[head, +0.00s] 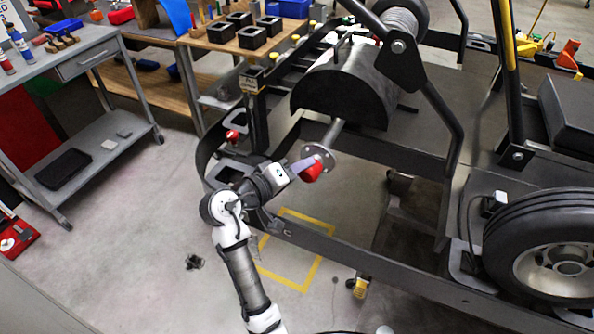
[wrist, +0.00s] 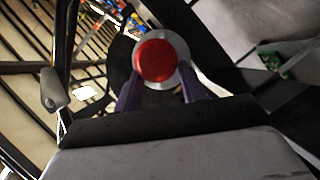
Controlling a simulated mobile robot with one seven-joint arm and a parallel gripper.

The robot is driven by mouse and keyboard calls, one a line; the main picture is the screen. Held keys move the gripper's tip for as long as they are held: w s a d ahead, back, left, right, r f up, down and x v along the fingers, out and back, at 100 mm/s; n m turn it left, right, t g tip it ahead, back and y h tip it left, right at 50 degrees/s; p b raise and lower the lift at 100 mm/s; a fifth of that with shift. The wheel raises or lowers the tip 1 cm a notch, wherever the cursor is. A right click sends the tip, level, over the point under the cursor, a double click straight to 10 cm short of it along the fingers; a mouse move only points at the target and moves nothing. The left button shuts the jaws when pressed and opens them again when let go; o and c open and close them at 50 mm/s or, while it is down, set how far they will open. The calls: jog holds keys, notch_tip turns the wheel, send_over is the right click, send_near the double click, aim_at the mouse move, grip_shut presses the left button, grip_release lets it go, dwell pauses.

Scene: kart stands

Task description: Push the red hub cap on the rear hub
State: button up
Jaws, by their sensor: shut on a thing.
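The red hub cap (head: 311,169) is at the end of my gripper (head: 298,166) in the head view. In the wrist view the red cap (wrist: 156,61) sits between the two dark fingers of my gripper (wrist: 158,84), which is shut on it. The rear hub (head: 320,156) is a grey metal disc with holes on the end of an axle; the cap is in front of its lower part. In the wrist view a pale metal ring (wrist: 172,39) shows around the cap. I cannot tell whether the cap touches the hub or is apart from it.
The kart frame (head: 340,251) with dark bars surrounds the hub. A wheel with a black tyre (head: 541,240) is at the right. A grey cart (head: 110,150) stands at the left, and a workbench (head: 232,46) stands behind. The floor between cart and kart is mostly open.

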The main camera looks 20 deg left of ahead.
jog(key=shift+w, duration=0.95)
jog(key=o, duration=1.2)
jog(key=b+v, duration=0.3)
jog(key=v, duration=1)
jog(key=shift+s+r, duration=0.1)
jog(key=shift+s, duration=0.25)
